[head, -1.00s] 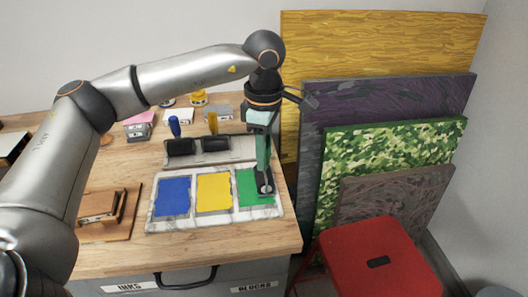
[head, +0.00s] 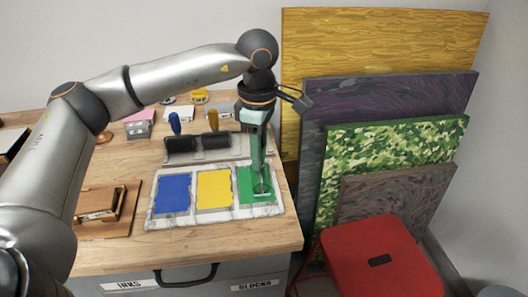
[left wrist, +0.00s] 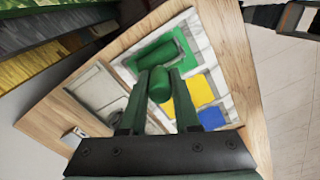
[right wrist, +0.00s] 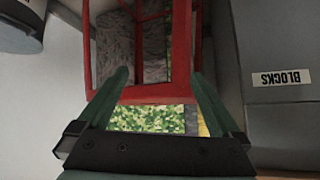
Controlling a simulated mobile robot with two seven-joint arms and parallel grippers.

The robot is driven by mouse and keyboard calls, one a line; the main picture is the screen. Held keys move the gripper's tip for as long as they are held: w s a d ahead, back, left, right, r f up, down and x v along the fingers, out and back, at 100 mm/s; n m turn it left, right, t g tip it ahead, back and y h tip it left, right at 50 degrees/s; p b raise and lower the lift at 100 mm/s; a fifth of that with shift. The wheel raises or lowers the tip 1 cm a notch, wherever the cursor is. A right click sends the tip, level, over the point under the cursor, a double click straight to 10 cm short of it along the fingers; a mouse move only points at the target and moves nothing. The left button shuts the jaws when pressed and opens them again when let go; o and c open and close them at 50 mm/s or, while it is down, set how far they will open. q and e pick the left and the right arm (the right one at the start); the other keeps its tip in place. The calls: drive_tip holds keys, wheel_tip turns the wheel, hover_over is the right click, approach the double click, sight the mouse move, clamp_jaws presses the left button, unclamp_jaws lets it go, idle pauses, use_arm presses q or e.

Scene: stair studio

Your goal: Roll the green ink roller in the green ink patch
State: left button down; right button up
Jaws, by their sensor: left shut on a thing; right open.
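My left gripper (head: 261,188) is shut on the handle of the green ink roller (left wrist: 160,84), pointing down over the ink slab's right end. The roller's green drum (left wrist: 160,54) lies over the green ink patch (left wrist: 184,40) in the left wrist view; I cannot tell exactly how firmly it touches. In the head view the gripper covers most of the roller, and the green patch (head: 246,181) shows beside the fingers. My right gripper (right wrist: 160,76) is open and empty, facing a red stool, out of the head view.
The pale slab (head: 150,222) also bears a blue patch (head: 173,195) and a yellow patch (head: 214,189). Behind it a rack (head: 232,156) holds blue-handled and yellow-handled rollers. Boards lean on the wall, and the red stool (head: 375,260) stands right of the bench.

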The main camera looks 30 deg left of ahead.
use_arm(q)
drive_tip(key=shift+s+a+f, duration=0.1)
drive_tip(key=shift+s+a, duration=0.9)
drive_tip(key=shift+a, duration=0.25)
drive_tip(key=shift+w+d, duration=0.75)
drive_tip(key=shift+d, duration=0.2)
drive_tip(key=shift+w+d, duration=0.6)
drive_tip(key=shift+d, duration=0.2)
drive_tip(key=shift+s+a, duration=0.75)
drive_tip(key=shift+a, duration=0.3)
drive_tip(key=shift+s+a, duration=0.6)
drive_tip(key=shift+a, duration=0.15)
drive_tip(key=shift+r, duration=0.2)
